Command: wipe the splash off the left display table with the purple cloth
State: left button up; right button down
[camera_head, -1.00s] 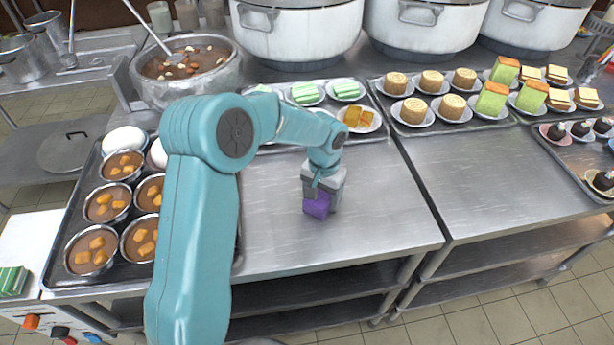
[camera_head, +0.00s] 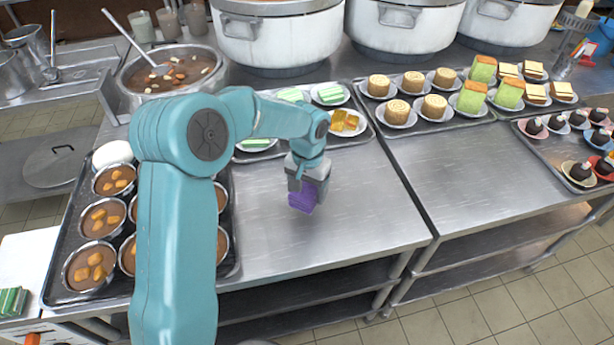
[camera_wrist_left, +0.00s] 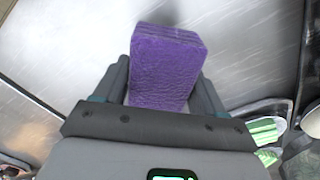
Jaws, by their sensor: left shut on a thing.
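The purple cloth (camera_head: 303,197) is a folded block held in my left gripper (camera_head: 308,182). In the left wrist view the cloth (camera_wrist_left: 166,62) sits between the two fingers of the left gripper (camera_wrist_left: 162,88), which is shut on it. The gripper points down over the bare front part of the left display table (camera_head: 345,225). I cannot tell whether the cloth touches the steel top. No splash shows clearly on the visible steel; the gripper, cloth and arm hide part of it. My right gripper is not in view.
A dessert tray (camera_head: 370,130) lies behind the gripper. A large stew pot (camera_head: 135,85) and white stockpots (camera_head: 280,40) stand at the back. The right table (camera_head: 470,185) has bare steel in front of its trays.

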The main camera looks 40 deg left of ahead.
pick_arm(q)
jog(key=shift+r, duration=0.65)
jog(key=shift+s+a+r+p, duration=0.1)
jog(key=shift+r+p, duration=0.65)
jog(key=shift+r, duration=0.1)
